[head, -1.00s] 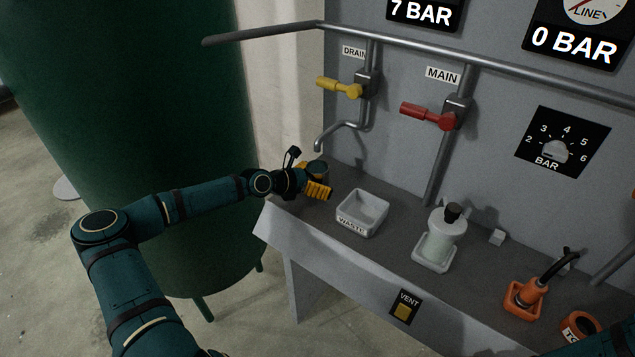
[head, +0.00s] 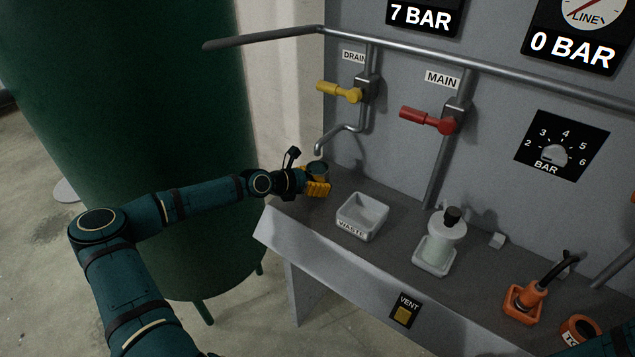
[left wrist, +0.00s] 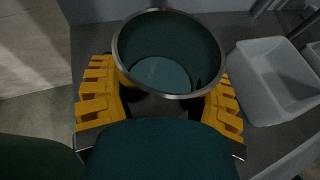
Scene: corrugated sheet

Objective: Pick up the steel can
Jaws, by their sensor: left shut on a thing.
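The steel can (head: 317,167) is at the left end of the grey bench, below the drain spout. In the left wrist view the open-topped can (left wrist: 168,62) stands between the yellow fingers, its rim and empty-looking inside facing the camera. My left gripper (head: 316,187) is shut on the can, with a finger on each side; it also fills the left wrist view (left wrist: 160,105). Whether the can's base touches the bench is hidden. My right gripper does not show.
A white WASTE tray (head: 347,226) is just right of the can. A bottle (head: 441,243) in a white tray and an orange holder (head: 518,306) stand farther right. The drain spout (head: 319,146) hangs above the can. A large green tank (head: 130,150) is at left.

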